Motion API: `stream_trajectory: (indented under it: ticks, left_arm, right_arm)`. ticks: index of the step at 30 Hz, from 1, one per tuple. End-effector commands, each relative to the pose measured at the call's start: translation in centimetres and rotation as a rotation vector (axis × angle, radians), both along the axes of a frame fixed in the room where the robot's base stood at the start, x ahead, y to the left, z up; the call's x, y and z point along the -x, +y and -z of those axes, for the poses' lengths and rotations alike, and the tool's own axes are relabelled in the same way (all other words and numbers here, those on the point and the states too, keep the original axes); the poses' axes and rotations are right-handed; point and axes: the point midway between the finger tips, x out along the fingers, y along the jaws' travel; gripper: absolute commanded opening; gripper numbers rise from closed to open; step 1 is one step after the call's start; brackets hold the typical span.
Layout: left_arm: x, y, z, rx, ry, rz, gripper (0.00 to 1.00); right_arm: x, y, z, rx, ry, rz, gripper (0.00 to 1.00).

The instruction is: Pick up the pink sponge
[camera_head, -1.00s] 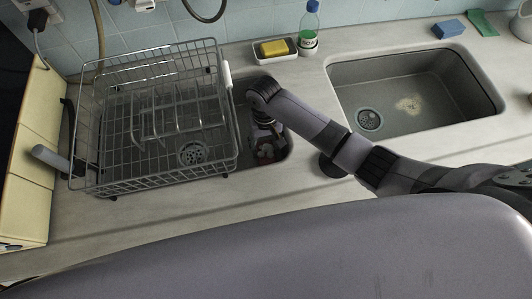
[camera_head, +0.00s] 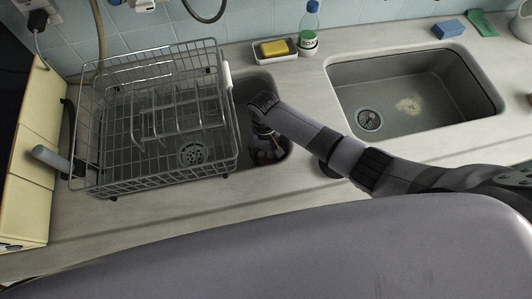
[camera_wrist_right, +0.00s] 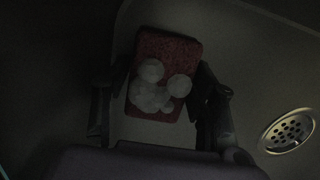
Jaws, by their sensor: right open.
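The pink sponge (camera_wrist_right: 167,58) shows dark red in the dim right wrist view, with several white foam blobs on it. It lies in the left sink basin, partly under the drying rack. My right gripper (camera_wrist_right: 161,88) is open, with one finger on each side of the sponge; whether either finger touches it I cannot tell. In the head view my right gripper (camera_head: 268,150) reaches down into that basin and largely hides the sponge. My left gripper is not in view.
The wire drying rack (camera_head: 150,180) stands close left of my right wrist. A yellow sponge (camera_head: 273,48) in a tray and a bottle (camera_head: 308,42) stand behind. The right basin (camera_head: 430,115) is empty apart from a stain. A blue sponge (camera_head: 448,29) lies at the back right.

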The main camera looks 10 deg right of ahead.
Motion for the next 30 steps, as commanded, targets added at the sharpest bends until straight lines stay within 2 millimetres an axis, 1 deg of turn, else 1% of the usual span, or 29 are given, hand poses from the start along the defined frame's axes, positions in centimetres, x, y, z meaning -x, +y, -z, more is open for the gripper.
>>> stream_trajectory:
  ticks: [13,24,30]
  left_arm:
    - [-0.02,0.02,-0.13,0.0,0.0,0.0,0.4]
    - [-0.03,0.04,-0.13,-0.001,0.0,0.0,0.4]
    - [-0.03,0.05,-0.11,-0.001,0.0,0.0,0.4]
  right_arm:
    - [0.01,-0.01,0.27,0.0,0.0,0.0,0.53]
    - [0.03,-0.04,0.28,0.001,0.001,0.0,0.29]
    - [0.04,-0.07,0.29,0.001,0.001,0.0,0.29]
